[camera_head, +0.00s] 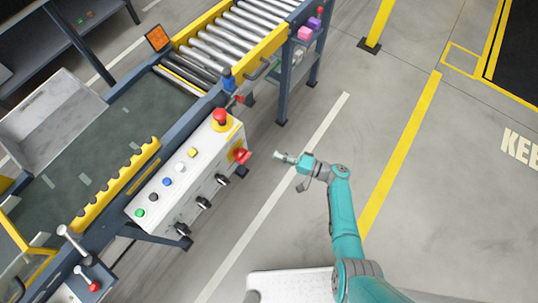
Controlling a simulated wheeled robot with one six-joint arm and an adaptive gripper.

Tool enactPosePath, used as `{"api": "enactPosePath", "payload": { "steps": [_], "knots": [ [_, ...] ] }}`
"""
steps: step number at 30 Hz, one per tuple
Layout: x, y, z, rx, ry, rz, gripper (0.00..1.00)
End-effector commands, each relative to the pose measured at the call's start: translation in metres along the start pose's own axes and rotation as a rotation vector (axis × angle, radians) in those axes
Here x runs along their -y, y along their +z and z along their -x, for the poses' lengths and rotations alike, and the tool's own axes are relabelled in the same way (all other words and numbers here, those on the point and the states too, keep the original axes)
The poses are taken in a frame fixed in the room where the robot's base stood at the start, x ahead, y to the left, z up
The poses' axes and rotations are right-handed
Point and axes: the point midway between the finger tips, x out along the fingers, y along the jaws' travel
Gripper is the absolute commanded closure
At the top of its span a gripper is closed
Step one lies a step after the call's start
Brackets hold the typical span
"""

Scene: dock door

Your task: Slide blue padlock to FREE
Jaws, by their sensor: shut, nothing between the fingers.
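A small blue block (229,81), which looks like the blue padlock, sits on the near side rail of the conveyor, at the joint between the belt and the rollers. It is too small to make out its shackle or track, and I can read no FREE mark. My gripper (282,157) is shut and empty. It hangs over the floor to the right of the control box, below and to the right of the blue block and well apart from it.
The white control box (185,180) carries buttons, dark knobs, a red mushroom button (220,116) and a red handle (242,156) close to my gripper.

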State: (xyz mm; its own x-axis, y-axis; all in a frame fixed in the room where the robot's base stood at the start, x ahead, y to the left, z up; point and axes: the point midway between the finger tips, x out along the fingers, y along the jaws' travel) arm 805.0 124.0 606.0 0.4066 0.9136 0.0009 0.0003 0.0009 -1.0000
Motion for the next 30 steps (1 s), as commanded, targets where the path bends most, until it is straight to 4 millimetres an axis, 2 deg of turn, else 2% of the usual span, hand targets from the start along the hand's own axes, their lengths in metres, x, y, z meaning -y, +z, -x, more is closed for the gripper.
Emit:
{"api": "enactPosePath", "payload": {
  "steps": [9,16,22,30],
  "knots": [
    [0.0,0.001,-0.057,0.005,0.0,0.0,1.0],
    [0.0,0.002,-0.092,0.005,0.001,-0.001,1.0],
    [-0.001,0.028,-0.094,0.004,0.001,0.0,1.0],
    [0.0,0.039,-0.097,0.001,0.001,0.0,1.0]
  ]
}}
